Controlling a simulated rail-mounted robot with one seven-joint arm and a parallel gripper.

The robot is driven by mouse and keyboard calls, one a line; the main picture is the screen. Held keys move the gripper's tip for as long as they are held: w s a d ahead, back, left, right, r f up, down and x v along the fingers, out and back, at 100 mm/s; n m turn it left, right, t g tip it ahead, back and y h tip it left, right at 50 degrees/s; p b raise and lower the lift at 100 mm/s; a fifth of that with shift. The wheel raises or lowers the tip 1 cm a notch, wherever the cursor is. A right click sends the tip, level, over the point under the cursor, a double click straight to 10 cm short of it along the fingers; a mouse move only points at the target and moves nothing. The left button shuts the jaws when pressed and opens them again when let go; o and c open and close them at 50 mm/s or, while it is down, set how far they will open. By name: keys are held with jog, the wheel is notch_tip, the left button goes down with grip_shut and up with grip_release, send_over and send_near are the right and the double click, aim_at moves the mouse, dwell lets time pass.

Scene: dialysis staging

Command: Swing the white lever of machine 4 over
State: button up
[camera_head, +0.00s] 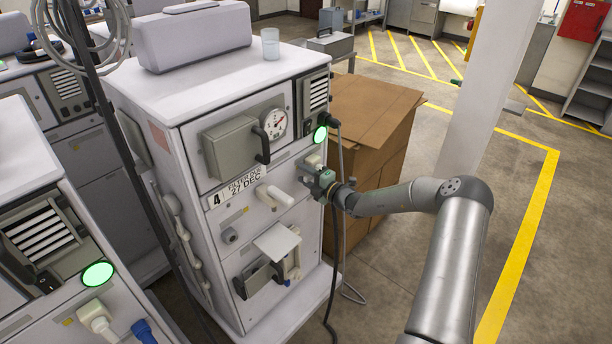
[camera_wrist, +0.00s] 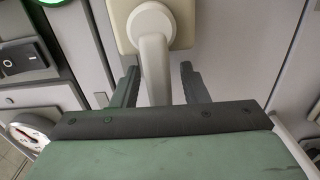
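Machine 4 (camera_head: 190,165) is a white cabinet with a label reading "4" and "27 DEC" on its front. A white lever (camera_wrist: 154,60) on a cream base plate fills the top middle of the wrist view. In the head view its base (camera_head: 313,160) shows small at the right of the front panel, below the green lamp, partly hidden by my gripper. My gripper (camera_head: 316,180) is at this lever. In the wrist view my gripper (camera_wrist: 158,85) is open, one finger on each side of the lever, with a visible gap on both sides. Contact in depth cannot be told.
A second white handle (camera_head: 275,195) sits beside the label. A round gauge (camera_head: 274,122), a dark-handled grey box (camera_head: 232,148) and a hanging dark cable (camera_head: 335,240) are close by. A cardboard box (camera_head: 375,110) stands behind my arm. Open floor lies to the right.

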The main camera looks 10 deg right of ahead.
jog(key=b+v, duration=0.1)
jog(key=v, duration=1.6)
jog(key=shift+s+b, duration=0.25)
jog(key=shift+b, duration=0.15)
jog(key=s+a+r+n+g, duration=0.3)
jog(key=s+a+n+g, duration=0.5)
jog(key=n, duration=0.4)
jog(key=s+a+r+n+g, duration=0.2)
jog(key=s+a+n+g, duration=0.45)
jog(key=a+n, duration=0.45)
jog(key=s+d+r+n+h, duration=0.2)
jog(key=s+n+h, duration=0.3)
jog(key=s+n, duration=0.5)
jog(key=s+d+r+n+h, duration=0.2)
jog(key=s+r+n+h, duration=0.3)
jog(key=s+n, duration=0.5)
jog(key=n, duration=0.4)
jog(key=shift+d+r+n, duration=0.3)
jog(key=shift+d, duration=0.05)
